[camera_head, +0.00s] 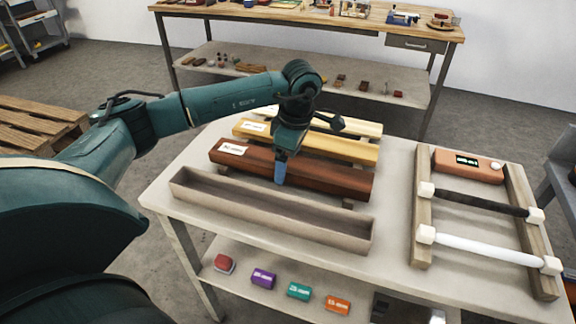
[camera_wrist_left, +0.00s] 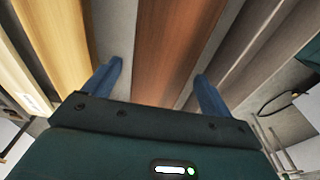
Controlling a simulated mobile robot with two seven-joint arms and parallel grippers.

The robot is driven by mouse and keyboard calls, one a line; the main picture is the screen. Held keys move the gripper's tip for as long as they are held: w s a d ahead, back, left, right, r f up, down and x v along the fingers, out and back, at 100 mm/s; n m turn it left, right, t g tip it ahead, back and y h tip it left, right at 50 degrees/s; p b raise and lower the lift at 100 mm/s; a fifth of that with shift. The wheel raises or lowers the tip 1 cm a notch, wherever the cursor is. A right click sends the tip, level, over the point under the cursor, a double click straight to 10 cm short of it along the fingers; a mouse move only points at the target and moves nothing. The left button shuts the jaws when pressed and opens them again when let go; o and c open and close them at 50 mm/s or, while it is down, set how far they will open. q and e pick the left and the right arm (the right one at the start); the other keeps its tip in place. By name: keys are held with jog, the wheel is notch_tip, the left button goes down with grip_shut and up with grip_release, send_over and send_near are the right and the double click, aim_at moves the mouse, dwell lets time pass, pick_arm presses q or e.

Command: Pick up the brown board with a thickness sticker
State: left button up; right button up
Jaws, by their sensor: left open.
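The brown board (camera_head: 330,180) lies in front of the yellow boards on the table, with a white sticker (camera_head: 233,149) near its left end. My left gripper (camera_head: 280,172) points down at the middle of the brown board. In the left wrist view, the brown board (camera_wrist_left: 170,50) runs between the two blue fingers of my left gripper (camera_wrist_left: 157,85). The fingers are open, one on each side of the board, with gaps showing. My right gripper is not in view.
Yellow boards (camera_head: 345,148) lie just behind the brown board. An empty long trough (camera_head: 270,222) stands in front of it. A wooden frame (camera_head: 424,225) with a black and a white roller stands at the right. Bare table shows between them.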

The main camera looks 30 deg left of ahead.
pick_arm(q)
jog(key=shift+c, duration=0.3)
jog(key=c, duration=1.3)
jog(key=shift+c, duration=0.4)
jog(key=shift+r, duration=0.1)
